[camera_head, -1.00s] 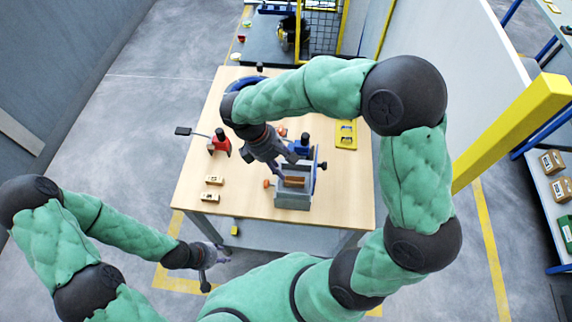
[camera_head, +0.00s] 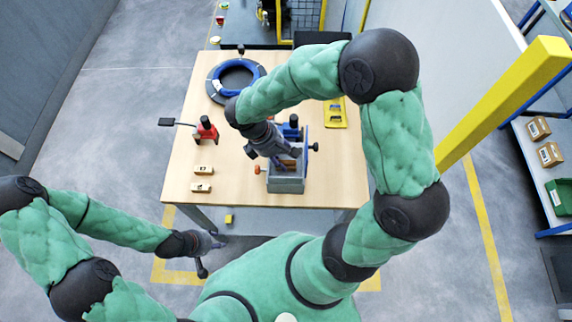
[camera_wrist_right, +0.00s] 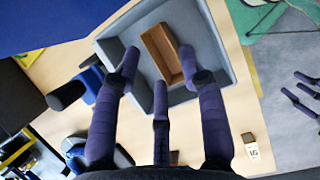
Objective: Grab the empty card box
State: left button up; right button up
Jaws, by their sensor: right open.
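A small brown open-topped box (camera_wrist_right: 162,52) stands inside a grey bin (camera_wrist_right: 218,45) in the right wrist view, and its inside looks empty. The grey bin (camera_head: 287,184) sits near the front edge of the table in the head view. My right gripper (camera_wrist_right: 163,72) is open, its dark purple fingers spread at the bin, with fingertips close to the brown box. Whether they touch it I cannot tell. In the head view my right gripper (camera_head: 287,160) hides most of the box. My left gripper (camera_head: 210,258) hangs low in front of the table, away from the box.
The wooden table (camera_head: 240,185) also holds a blue and black ring (camera_head: 214,86), a red tool (camera_head: 206,130), two small tan blocks (camera_head: 202,187) and a yellow tray (camera_head: 336,115). A yellow post (camera_head: 505,105) stands to the right. The table's left part is mostly clear.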

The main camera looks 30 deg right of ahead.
jog(key=shift+x, duration=1.05)
jog(key=c, duration=0.4)
jog(key=shift+r, duration=0.1)
jog(key=shift+c, duration=0.2)
